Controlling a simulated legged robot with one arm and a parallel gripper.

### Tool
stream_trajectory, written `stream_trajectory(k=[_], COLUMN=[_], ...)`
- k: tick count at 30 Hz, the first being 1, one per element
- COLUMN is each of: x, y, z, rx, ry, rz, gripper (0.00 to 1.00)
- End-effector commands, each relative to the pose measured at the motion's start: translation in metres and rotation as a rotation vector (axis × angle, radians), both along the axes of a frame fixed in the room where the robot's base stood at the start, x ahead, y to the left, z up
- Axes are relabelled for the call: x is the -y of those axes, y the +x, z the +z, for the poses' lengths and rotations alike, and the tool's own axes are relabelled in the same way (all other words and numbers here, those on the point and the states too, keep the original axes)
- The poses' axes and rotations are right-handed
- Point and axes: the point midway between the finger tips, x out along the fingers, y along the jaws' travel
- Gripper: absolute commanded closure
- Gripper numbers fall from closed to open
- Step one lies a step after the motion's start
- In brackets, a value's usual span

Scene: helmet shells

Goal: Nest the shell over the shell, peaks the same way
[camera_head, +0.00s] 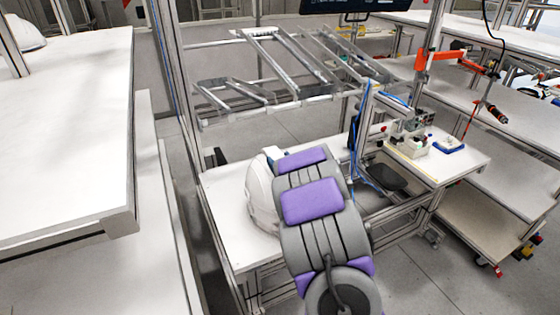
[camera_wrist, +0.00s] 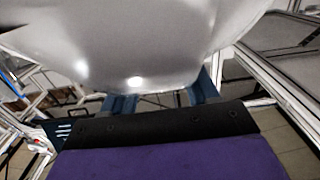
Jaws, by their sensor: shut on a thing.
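A white helmet shell (camera_head: 261,195) shows at the left edge of my arm in the head view, over the white workbench. My arm hides its right part. In the wrist view a large smooth pale shell (camera_wrist: 150,45) fills the upper part. My gripper (camera_wrist: 163,100) has its blue fingers at the shell's lower edge and is shut on it. The head view does not show the fingers clearly. A second white shell (camera_head: 24,33) sits on the white table at the far upper left. I cannot tell which way either peak points, or whether another shell lies under the held one.
The white workbench (camera_head: 218,188) has some bare surface left of the shell. Metal frame posts (camera_head: 178,95) and a slanted rack (camera_head: 290,65) stand behind. Small fixtures (camera_head: 410,145) sit on the bench's right part. The large left table (camera_head: 70,130) is mostly clear.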

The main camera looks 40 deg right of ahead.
Motion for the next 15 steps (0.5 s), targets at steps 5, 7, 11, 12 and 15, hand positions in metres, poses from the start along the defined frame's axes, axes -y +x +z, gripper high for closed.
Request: stream_trajectory(k=[5, 7, 11, 12, 15], x=[-0.0001, -0.0003, -0.0006, -0.0006, -0.0008], y=[0.0000, 0.0000, 0.0001, 0.0001, 0.0000], z=[-0.0027, -0.0038, -0.0060, -0.0067, -0.0084], rx=[0.002, 0.002, 0.002, 0.002, 0.002], ry=[-0.001, -0.001, -0.001, -0.001, -0.001], rz=[0.000, -0.001, -0.001, -0.001, -0.001], gripper=[1.00, 1.00, 1.00, 1.00, 1.00])
